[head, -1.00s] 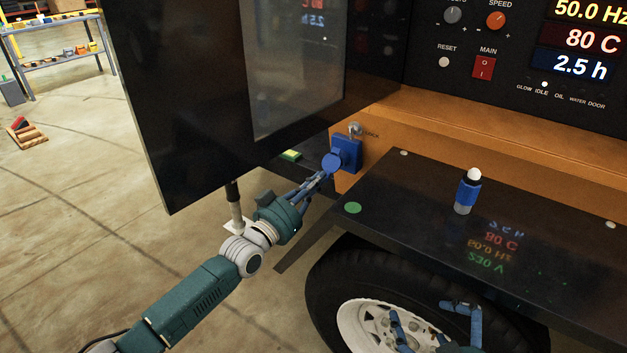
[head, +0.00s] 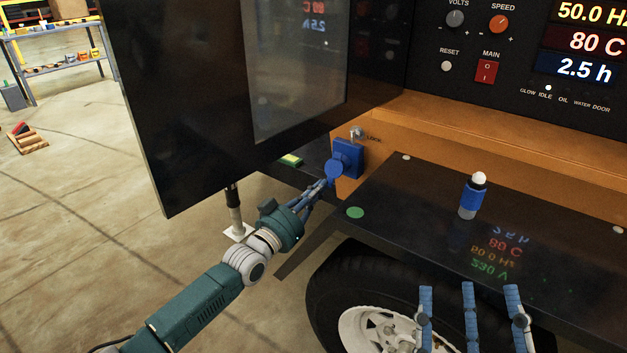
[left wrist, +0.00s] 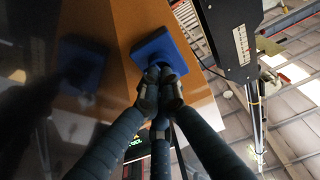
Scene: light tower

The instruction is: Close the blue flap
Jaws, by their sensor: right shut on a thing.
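The blue flap (head: 334,172) is a round lid in front of a square blue socket housing (head: 348,158) on the orange panel. It stands away from the housing. The housing also shows in the left wrist view (left wrist: 160,53). My left gripper (head: 329,184) has its fingertips drawn together at the flap's lower edge; they hide part of it, and I cannot tell whether they touch. In the left wrist view its fingertips (left wrist: 160,95) overlap the housing's lower edge. My right gripper (head: 470,290) is upright by the wheel, three fingers apart, its base out of frame; no held thing shows.
A large dark door (head: 200,100) hangs open above my left arm. A black shelf (head: 420,215) bears a blue-banded cylinder (head: 470,200) with a white top. A tyre (head: 335,285) is below. A lock key (head: 357,133) is above the housing.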

